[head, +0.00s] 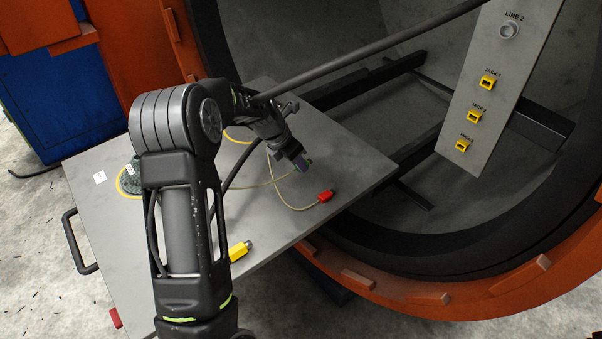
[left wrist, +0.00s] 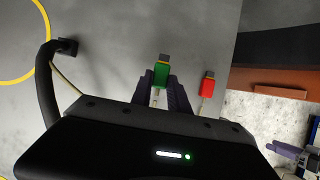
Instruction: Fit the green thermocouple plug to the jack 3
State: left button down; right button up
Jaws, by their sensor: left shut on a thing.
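The green thermocouple plug (left wrist: 161,75) is between the fingers of my left gripper (left wrist: 160,88), which is shut on it. Its tip points away from the gripper and its thin cable runs back between the fingers. In the head view my left gripper (head: 300,161) is over the grey table, with only a bit of green showing at its tip. Jack 3 (head: 463,145) is the lowest of the yellow jacks on the grey panel (head: 497,75), to the right of and apart from the gripper.
Jack 2 (head: 474,117) and jack 1 (head: 488,83) are above jack 3. A red plug (head: 325,196) and a yellow plug (head: 239,251) lie on the grey table (head: 350,150). A long dark hose or bar (head: 375,48) crosses above. The round vessel's dark rim (head: 430,262) curves below the panel.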

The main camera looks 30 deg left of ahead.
pick_arm(q)
jog(key=shift+r+p, duration=0.6)
jog(key=shift+r, duration=0.2)
jog(key=c, duration=1.9)
grip_release()
grip_shut()
